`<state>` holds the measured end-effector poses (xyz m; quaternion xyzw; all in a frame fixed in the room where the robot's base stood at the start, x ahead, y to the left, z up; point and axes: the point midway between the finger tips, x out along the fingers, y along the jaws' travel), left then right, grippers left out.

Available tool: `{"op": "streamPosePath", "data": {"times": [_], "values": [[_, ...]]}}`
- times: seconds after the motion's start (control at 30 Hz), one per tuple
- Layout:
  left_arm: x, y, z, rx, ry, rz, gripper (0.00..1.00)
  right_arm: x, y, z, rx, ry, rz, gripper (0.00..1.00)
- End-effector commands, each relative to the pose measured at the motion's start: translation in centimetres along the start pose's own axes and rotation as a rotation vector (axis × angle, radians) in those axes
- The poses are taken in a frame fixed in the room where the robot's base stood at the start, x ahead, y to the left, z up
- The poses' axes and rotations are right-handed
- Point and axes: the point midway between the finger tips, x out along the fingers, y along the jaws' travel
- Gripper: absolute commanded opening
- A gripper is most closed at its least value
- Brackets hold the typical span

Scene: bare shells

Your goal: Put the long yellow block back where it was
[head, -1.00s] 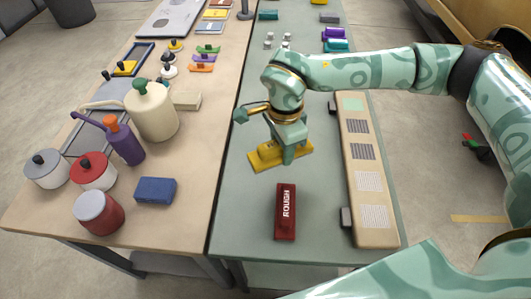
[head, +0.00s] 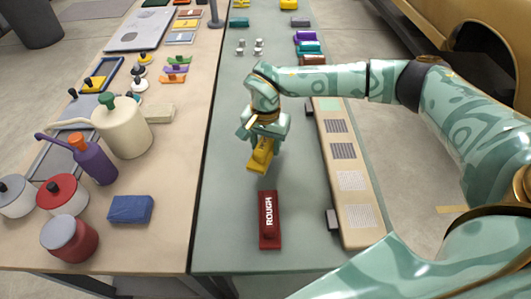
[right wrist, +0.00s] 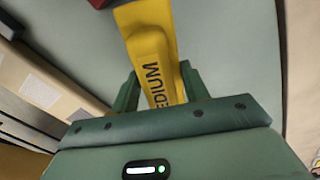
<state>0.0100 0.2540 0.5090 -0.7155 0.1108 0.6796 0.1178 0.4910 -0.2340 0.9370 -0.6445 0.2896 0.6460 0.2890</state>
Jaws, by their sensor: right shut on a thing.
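The long yellow block (head: 261,157) is lettered "MEDIUM" in the right wrist view (right wrist: 150,55). My right gripper (head: 262,138) is shut on it, above the green table (head: 225,210). The block points toward the front of the table, and part of it is hidden by the gripper. A dark red block (head: 269,220) lettered "ROUGH" lies on the green table just in front of the yellow block. My left gripper is not in view.
A long beige board (head: 352,205) with several sample patches lies along the right edge of the green table. The beige table (head: 165,240) on the left holds a blue block (head: 130,209), a cream jug (head: 122,130) and several pots. Green table left of the red block is clear.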

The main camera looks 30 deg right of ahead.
Motion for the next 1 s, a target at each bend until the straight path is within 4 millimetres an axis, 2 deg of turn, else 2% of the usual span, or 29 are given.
{"op": "streamPosePath", "data": {"times": [0.03, 0.27, 0.43, 0.83, 0.87, 0.9, 1.0], "values": [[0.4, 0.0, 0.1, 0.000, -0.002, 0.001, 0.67, 0.9, -0.1, -0.5, 0.002, -0.002, 0.000, 0.27], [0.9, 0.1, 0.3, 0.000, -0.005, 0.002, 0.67, 2.3, -0.4, -1.7, 0.001, 0.000, 0.000, 0.27], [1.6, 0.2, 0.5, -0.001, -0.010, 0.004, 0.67, 5.0, -0.4, -1.6, 0.000, -0.003, 0.001, 0.27], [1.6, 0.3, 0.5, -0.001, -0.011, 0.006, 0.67, 5.5, -0.5, -1.7, 0.000, 0.000, -0.001, 0.27], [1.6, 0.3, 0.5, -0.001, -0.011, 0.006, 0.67, 5.4, -0.4, -1.7, 0.000, 0.000, -0.001, 0.54], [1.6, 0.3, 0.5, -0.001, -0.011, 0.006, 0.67, 5.4, -0.4, -1.7, 0.000, 0.000, -0.001, 0.65], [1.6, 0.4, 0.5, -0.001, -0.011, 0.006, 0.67, 5.4, -0.4, -1.7, 0.000, 0.000, -0.001, 0.67]]}}
